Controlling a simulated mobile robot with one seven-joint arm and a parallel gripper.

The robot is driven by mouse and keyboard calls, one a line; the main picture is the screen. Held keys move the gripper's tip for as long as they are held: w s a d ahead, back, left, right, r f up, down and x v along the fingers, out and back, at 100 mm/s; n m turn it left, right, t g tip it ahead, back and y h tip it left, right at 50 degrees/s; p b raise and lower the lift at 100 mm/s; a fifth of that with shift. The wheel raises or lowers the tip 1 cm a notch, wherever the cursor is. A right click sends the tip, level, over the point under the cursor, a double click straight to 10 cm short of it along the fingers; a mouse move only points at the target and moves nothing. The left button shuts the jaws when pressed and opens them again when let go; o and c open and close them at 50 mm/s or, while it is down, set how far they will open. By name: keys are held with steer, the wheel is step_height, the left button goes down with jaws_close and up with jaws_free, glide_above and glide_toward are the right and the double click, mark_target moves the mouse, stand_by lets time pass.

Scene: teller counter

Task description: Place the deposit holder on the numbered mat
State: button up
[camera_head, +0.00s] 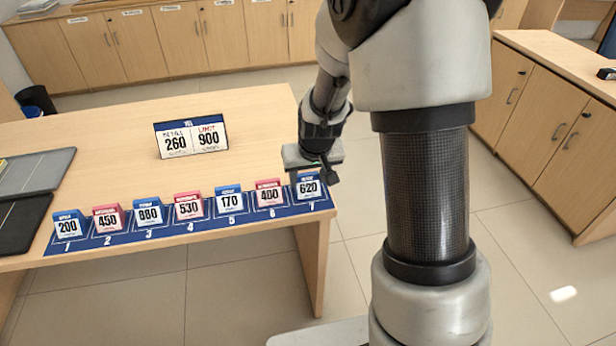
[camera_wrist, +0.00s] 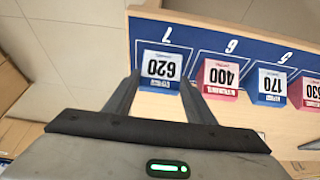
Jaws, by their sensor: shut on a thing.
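The numbered mat (camera_head: 128,239) is a long dark blue strip along the table's front edge, with positions 1 to 7. Blue and pink holders stand in a row on it, reading 200 (camera_head: 68,226), 450 (camera_head: 108,219), 980 (camera_head: 149,214), 530 (camera_head: 188,206), 170 (camera_head: 229,201) and 400 (camera_head: 268,193). The blue holder reading 620 (camera_head: 308,188) is at position 7, at the right end. My gripper (camera_head: 322,172) is shut on it from above. In the wrist view the 620 holder (camera_wrist: 161,66) sits between the fingers; whether its base touches the mat is unclear.
A sign reading 260 and 900 (camera_head: 191,137) stands behind the row. Dark trays (camera_head: 22,222) lie at the table's left. The pink 400 holder (camera_wrist: 221,76) is close beside my gripper. The table between sign and right edge is clear.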

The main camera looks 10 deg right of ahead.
steer(key=o, duration=1)
steer(key=shift+f, duration=0.1)
steer(key=shift+o, duration=0.2)
steer(key=shift+s+r+p, duration=0.1)
steer(key=shift+r+p, duration=0.2)
steer(key=shift+r, duration=0.2)
steer(key=s+f+p+v, duration=0.1)
steer(key=s+p+v, duration=0.2)
steer(key=v, duration=2)
steer(key=s+r+t, duration=0.1)
steer(key=s+r, duration=0.3)
steer(key=s, duration=0.9)
steer(key=shift+r, duration=0.15)
